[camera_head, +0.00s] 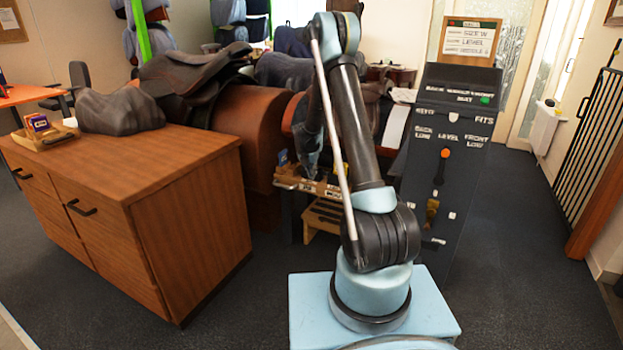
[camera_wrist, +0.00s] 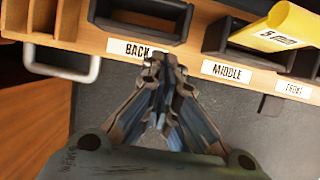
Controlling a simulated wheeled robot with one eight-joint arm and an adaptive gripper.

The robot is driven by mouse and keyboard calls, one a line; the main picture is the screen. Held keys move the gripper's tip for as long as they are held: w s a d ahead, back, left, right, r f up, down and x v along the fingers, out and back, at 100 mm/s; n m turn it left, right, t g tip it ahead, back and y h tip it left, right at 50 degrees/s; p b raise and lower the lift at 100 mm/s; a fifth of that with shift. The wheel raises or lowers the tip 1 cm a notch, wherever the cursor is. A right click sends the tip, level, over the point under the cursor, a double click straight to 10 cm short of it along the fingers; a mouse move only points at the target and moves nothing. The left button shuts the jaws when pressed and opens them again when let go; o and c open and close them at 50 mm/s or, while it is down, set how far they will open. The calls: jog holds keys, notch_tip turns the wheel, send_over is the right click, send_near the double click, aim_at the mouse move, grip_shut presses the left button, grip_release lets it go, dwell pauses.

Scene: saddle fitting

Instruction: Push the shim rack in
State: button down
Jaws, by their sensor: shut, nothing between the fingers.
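The wooden shim rack (camera_head: 322,188) shows low behind my arm in the head view, partly hidden by it. In the wrist view the rack's wooden front (camera_wrist: 195,68) crosses the top, with labels reading BACK, MIDDLE and a partly cut-off one at right. Dark slots lie behind the labels. A yellow shim marked 5 mm (camera_wrist: 285,27) leans at the right slots. A pale handle (camera_wrist: 62,65) sticks out at the left. My gripper (camera_wrist: 165,65) is shut and empty, its tips at the rack's front edge by the BACK label. I cannot tell whether they touch it.
A wooden cabinet (camera_head: 187,215) stands at left, with a dark grey pad (camera_head: 120,110) and a small tray (camera_head: 45,137) on it. A dark saddle (camera_head: 195,75) is behind. A black panel with levers (camera_head: 445,160) stands at right. The floor at right is clear.

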dwell(0.3)
jog(key=s+a+r, duration=0.4)
jog(key=s+r, duration=0.2)
jog(key=r, duration=0.3)
jog(key=t+h, duration=0.2)
jog(key=t, duration=0.2)
send_over(304, 182)
jog(key=s, duration=0.2)
jog(key=f, duration=1)
jog(key=shift+w+a, duration=0.25)
jog(key=shift+w+d, duration=0.25)
jog(key=shift+w, duration=0.25)
